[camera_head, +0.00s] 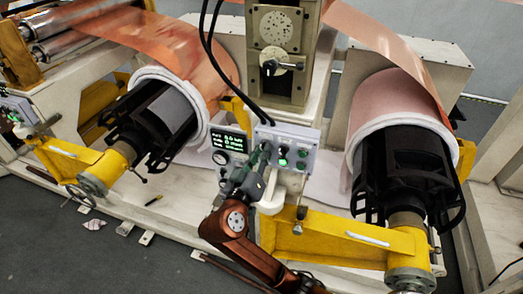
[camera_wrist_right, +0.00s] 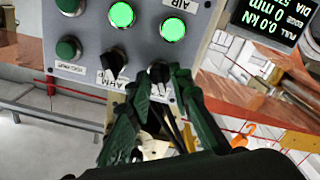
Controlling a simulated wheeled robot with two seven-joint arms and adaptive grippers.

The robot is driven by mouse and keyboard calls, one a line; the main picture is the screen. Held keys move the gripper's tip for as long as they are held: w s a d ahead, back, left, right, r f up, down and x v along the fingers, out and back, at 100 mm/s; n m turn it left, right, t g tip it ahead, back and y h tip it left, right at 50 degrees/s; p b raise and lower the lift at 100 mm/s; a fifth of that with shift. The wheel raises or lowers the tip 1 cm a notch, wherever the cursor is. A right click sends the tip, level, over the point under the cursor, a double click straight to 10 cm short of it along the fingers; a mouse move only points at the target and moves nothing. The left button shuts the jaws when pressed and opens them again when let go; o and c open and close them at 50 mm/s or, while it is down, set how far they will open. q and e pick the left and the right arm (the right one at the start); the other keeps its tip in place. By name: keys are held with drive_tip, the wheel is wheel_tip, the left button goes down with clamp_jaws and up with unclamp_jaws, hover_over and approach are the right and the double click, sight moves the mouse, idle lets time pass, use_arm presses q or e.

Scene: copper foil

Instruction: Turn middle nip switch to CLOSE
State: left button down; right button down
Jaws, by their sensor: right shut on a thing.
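The grey control box (camera_head: 287,146) stands between the two rolls in the head view. My right gripper (camera_head: 262,155) reaches up to its left part from below. In the right wrist view the panel appears upside down, with two black rotary switches side by side. The fingertips of my right gripper (camera_wrist_right: 160,84) are shut around the right-hand black switch (camera_wrist_right: 160,71) in that picture. The other black switch (camera_wrist_right: 115,64) stands free to its left, with a label (camera_wrist_right: 104,80) I cannot read surely. The gripped switch's label is mostly hidden. My left gripper is not in view.
Lit green buttons (camera_wrist_right: 121,14) and a dark green button (camera_wrist_right: 68,48) sit close by on the panel. A display (camera_head: 229,142) adjoins the box. Yellow arms (camera_head: 345,238) and copper foil rolls (camera_head: 385,105) flank the area.

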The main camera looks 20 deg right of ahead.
drive_tip(key=c, duration=2.1)
unclamp_jaws()
drive_tip(key=shift+s+a, duration=0.1)
drive_tip(key=shift+s, duration=0.1)
drive_tip(key=v, duration=0.7)
drive_tip(key=shift+a, duration=0.15)
drive_tip(key=shift+s+a, duration=0.1)
